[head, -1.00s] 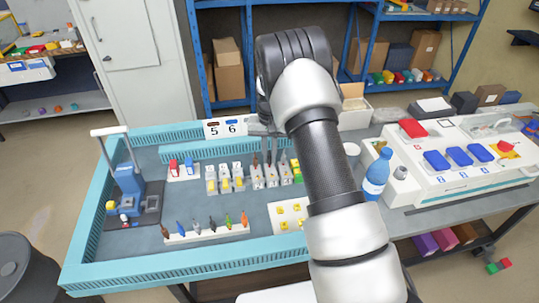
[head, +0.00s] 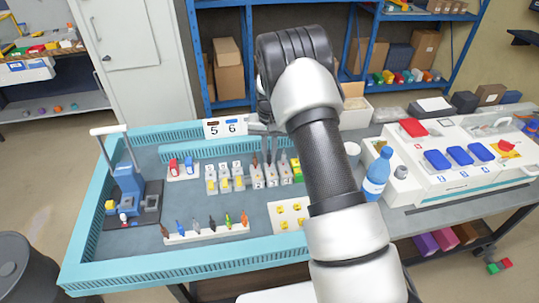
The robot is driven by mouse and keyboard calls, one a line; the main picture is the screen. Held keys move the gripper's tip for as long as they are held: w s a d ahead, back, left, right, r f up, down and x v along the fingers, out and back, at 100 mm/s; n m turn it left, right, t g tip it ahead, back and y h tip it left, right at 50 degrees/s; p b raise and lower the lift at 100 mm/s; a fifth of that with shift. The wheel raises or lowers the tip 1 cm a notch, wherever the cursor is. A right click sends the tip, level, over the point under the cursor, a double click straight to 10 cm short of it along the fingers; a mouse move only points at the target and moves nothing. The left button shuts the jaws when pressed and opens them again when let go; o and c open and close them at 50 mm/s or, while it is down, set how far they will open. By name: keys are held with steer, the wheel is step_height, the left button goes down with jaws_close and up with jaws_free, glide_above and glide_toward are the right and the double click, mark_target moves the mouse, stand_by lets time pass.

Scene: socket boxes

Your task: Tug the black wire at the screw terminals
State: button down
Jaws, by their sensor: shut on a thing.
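The screw terminals (head: 272,179) are a row of small light grey blocks near the back of the teal-edged work tray. Thin wires stand up from the right-hand blocks: a brown one at the left, then dark ones. My gripper (head: 271,148) is above these right-hand blocks, partly covered by my own arm. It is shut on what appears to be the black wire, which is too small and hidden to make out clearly. I cannot tell whether the wire's lower end is still seated in its terminal.
Grey blocks with yellow parts (head: 225,184) stand just left. A rack of coloured wires or tools (head: 207,234) lies in front. A card marked 5 and 6 (head: 225,128) stands at the back. A blue bottle (head: 377,174) stands right of my arm.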

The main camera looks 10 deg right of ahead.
steer(key=c, duration=1.3)
jaws_free()
steer(key=shift+f, duration=0.1)
steer(key=shift+r+p, duration=1.9)
steer(key=shift+r, duration=1.85)
steer(key=shift+r, duration=0.1)
